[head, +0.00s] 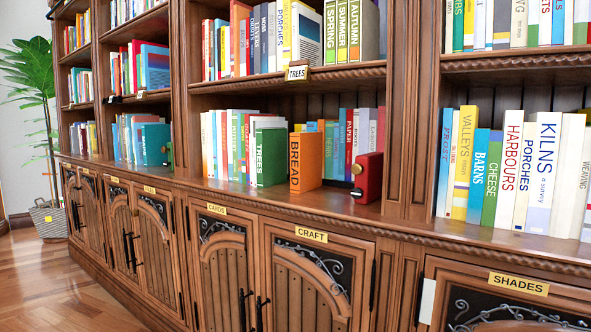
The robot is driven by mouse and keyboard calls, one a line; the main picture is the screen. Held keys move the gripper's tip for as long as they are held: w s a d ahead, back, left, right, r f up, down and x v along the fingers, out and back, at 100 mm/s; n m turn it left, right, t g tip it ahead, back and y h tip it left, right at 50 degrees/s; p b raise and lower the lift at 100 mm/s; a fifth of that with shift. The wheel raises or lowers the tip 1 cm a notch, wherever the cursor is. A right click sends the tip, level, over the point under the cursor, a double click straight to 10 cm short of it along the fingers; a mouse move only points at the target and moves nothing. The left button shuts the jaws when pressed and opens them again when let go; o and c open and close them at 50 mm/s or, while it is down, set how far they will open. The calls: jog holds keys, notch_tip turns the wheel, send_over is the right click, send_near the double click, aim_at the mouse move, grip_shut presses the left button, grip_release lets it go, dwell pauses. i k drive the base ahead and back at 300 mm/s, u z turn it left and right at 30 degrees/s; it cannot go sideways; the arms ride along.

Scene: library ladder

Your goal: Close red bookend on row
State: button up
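The red bookend (369,178) stands on the lower shelf of the middle bay, near its right end and towards the front edge. Small brass-coloured round parts show on its left side. A row of books (232,140) stands on the same shelf to the left, ending in a green book marked TREES (270,157). An orange book marked BREAD (305,162) stands just right of it, with a narrow gap between. A bare stretch of shelf (335,196) lies between BREAD and the bookend. More books (345,130) stand behind the bookend, partly hidden. My gripper is not in view.
The shelf's front ledge (290,205) runs above cabinet doors labelled CARDS, CRAFT and SHADES. A wooden upright (408,110) separates the right bay, which holds more books (515,170). A plant (38,90) in a basket (48,217) stands far left. The wooden floor (60,285) is clear.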

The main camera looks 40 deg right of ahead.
aim_at(368, 169)
jog(key=u, duration=0.75)
jog(key=k, duration=1.25)
jog(key=z, duration=1.5)
jog(key=i, duration=0.5)
